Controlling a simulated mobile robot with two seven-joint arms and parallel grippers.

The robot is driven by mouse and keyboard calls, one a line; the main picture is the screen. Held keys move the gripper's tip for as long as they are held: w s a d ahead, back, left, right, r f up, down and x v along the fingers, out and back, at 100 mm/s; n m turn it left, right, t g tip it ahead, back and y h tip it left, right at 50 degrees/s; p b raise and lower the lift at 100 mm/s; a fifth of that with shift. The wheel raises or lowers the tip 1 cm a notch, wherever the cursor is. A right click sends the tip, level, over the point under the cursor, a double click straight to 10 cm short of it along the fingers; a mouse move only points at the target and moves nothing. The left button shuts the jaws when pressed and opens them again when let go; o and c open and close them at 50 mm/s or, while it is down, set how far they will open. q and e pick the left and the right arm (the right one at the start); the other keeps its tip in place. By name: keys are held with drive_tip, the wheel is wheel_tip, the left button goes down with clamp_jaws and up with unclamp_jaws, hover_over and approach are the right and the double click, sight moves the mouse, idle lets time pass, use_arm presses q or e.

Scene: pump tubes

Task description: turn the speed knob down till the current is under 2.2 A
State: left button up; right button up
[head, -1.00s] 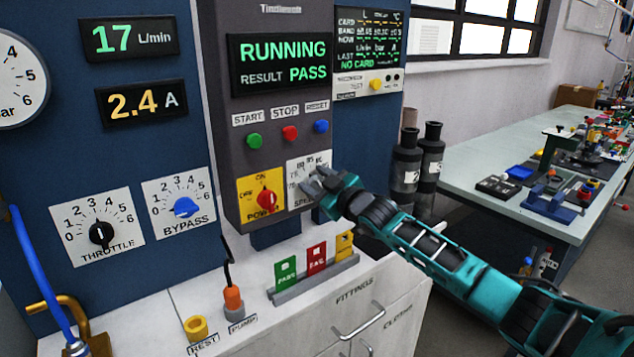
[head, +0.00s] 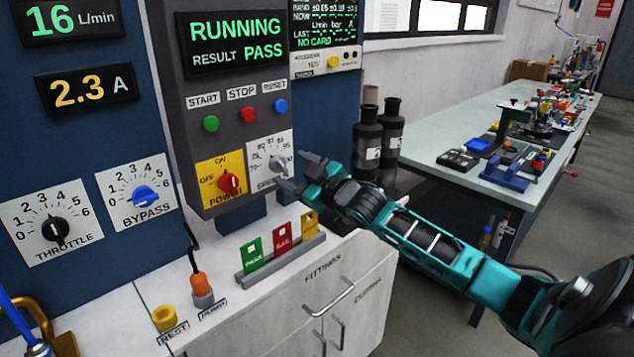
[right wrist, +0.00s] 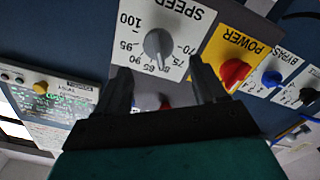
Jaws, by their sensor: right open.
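The grey speed knob (head: 278,163) sits on its white dial plate at the lower right of the grey control box. In the right wrist view the speed knob (right wrist: 157,44) shows between and just beyond the fingertips, its pointer towards the 80s. The current display (head: 88,88) reads 2.3 A in yellow. My right gripper (head: 300,171) is open at the knob's right side, apart from it; its two fingers also show in the right wrist view (right wrist: 160,75). My left gripper is not in view.
The red power knob (head: 229,183) is close left of the speed dial. Start, stop (head: 248,114) and reset buttons are above. The flow display (head: 62,14) reads 16 L/min. Coloured cards (head: 282,237) stand in a rack below. Black bottles (head: 390,140) stand behind my right gripper.

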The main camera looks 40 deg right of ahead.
drive_tip(key=s, duration=0.7)
drive_tip(key=shift+d, duration=0.25)
idle(0.3)
drive_tip(key=s+a+f+m+g, duration=0.15)
drive_tip(key=s+a+f, duration=0.3)
drive_tip(key=f, duration=0.45)
drive_tip(key=s+a+f+m+g, duration=0.15)
drive_tip(key=s+a+f, duration=0.3)
drive_tip(key=f, duration=0.45)
drive_tip(key=s+a+f+m+g, duration=0.1)
drive_tip(key=s+a+f+g, duration=0.3)
drive_tip(key=s+a+f, duration=0.6)
drive_tip(key=s+a, duration=0.2)
drive_tip(key=a, duration=0.1)
drive_tip(key=shift+a+f, duration=0.2)
drive_tip(key=shift+f, duration=0.2)
idle(1.5)
drive_tip(key=shift+o, duration=0.6)
drive_tip(key=shift+s+y, duration=0.1)
drive_tip(key=shift+y, duration=0.2)
